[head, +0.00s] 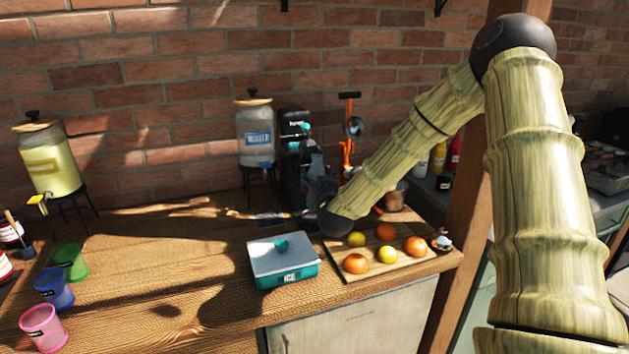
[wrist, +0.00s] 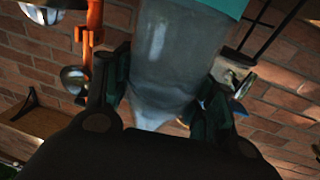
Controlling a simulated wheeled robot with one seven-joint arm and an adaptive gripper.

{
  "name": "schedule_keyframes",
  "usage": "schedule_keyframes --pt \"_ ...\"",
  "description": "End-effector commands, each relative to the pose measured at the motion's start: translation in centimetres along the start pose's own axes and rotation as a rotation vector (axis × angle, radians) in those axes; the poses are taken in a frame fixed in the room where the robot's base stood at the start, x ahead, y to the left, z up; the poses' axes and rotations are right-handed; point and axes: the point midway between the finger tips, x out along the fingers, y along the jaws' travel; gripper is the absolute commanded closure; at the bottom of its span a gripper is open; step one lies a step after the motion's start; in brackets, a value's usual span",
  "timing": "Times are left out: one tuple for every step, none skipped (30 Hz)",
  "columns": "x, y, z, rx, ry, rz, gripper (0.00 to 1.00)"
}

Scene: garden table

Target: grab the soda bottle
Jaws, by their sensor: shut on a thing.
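The soda bottle (wrist: 172,52), a pale grey, see-through body with a teal band at the picture's top, fills the middle of the wrist view. My gripper (wrist: 163,88) has its dark fingers on both sides of it, shut on its narrowing part. In the head view my gripper (head: 317,183) is a dark shape in front of the black machine. I cannot clearly make out the bottle there.
A black machine (head: 292,140) and an orange-framed press (head: 348,145) stand close behind my gripper. A teal ice box (head: 285,272) and a fruit board (head: 398,266) lie in front. Drink dispensers (head: 254,135) stand along the brick wall. The table's left middle is mostly clear.

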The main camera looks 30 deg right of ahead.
Motion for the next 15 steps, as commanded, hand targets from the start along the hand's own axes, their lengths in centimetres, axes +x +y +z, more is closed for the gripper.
schedule_keyframes --pt "-0.5 0.0 -0.1 0.001 0.003 0.000 0.90" --pt "-0.8 0.1 -0.1 0.001 0.003 0.000 0.90" --pt "-1.2 0.1 -0.1 0.001 0.003 0.000 0.90" --pt "-1.5 0.2 -0.1 0.000 0.003 0.000 0.90" --pt "-1.8 0.2 -0.1 0.000 0.003 0.000 0.90" --pt "-2.2 0.3 0.0 0.000 0.002 0.000 0.90" --pt "-2.5 0.3 -0.1 0.001 0.002 -0.001 0.90" --pt "-2.8 0.3 -0.1 0.001 0.003 -0.001 0.90" --pt "-3.2 0.4 -0.1 0.001 0.003 -0.001 0.90" --pt "-3.5 0.4 -0.1 0.001 0.003 0.000 0.90" --pt "-3.8 0.5 0.0 0.001 0.003 0.000 0.90" --pt "-4.2 0.6 -0.1 0.001 0.003 0.000 0.90" --pt "-4.5 0.6 -0.1 0.001 0.003 0.000 0.90" --pt "-4.8 0.6 -0.1 0.001 0.003 -0.001 0.90" --pt "-5.2 0.7 -0.1 0.001 0.003 -0.001 0.90"
